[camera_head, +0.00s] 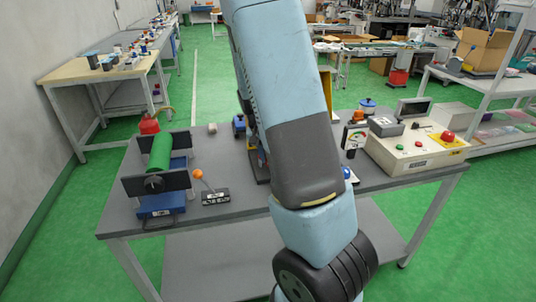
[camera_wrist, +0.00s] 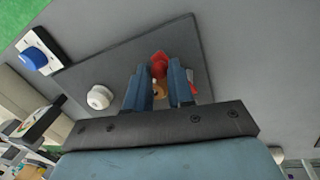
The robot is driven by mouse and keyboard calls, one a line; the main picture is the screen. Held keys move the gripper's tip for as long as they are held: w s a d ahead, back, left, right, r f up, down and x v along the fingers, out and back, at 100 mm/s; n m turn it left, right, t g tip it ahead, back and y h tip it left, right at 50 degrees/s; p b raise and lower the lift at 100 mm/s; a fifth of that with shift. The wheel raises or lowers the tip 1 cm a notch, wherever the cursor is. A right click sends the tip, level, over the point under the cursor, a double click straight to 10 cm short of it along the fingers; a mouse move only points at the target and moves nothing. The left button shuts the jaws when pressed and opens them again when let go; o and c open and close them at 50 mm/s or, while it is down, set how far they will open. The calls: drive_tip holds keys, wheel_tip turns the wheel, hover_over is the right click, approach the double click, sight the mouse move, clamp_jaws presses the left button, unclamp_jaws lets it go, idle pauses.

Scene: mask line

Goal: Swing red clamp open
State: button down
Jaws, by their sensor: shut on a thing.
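The red clamp (camera_wrist: 159,62) shows in the wrist view as a small red piece between and just beyond my fingertips, over a dark grey plate. My gripper (camera_wrist: 159,80) has its two blue fingers on either side of the clamp and is shut on it. A small tan part (camera_wrist: 158,91) sits between the fingers, and a bit of red shows beside the right finger. In the head view my arm hides the gripper and the clamp.
A white knob (camera_wrist: 100,97) lies left of the fingers, and a blue button (camera_wrist: 33,58) on a white base is farther left. In the head view, a green roller (camera_head: 160,153), an orange-knobbed lever (camera_head: 198,174) and a control box (camera_head: 415,148) share the grey table (camera_head: 240,207).

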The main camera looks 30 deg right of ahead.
drive_tip(key=shift+w+a+m+g+y, duration=0.15)
drive_tip(key=shift+a+m, duration=0.3)
drive_tip(key=shift+m, duration=0.6)
drive_tip(key=shift+w+a+m+g+y, duration=0.15)
drive_tip(key=shift+a+m, duration=0.3)
drive_tip(key=shift+m, duration=0.6)
drive_tip(key=shift+a, duration=0.1)
drive_tip(key=c, duration=1)
unclamp_jaws()
drive_tip(key=shift+s, duration=0.1)
drive_tip(key=r, duration=0.4)
drive_tip(key=w+a+r, duration=0.1)
drive_tip(key=r, duration=0.4)
drive_tip(key=w+r, duration=0.1)
drive_tip(key=r, duration=0.3)
drive_tip(key=shift+w+a+r, duration=0.1)
drive_tip(key=shift+a+r, duration=0.15)
drive_tip(key=shift+a, duration=0.05)
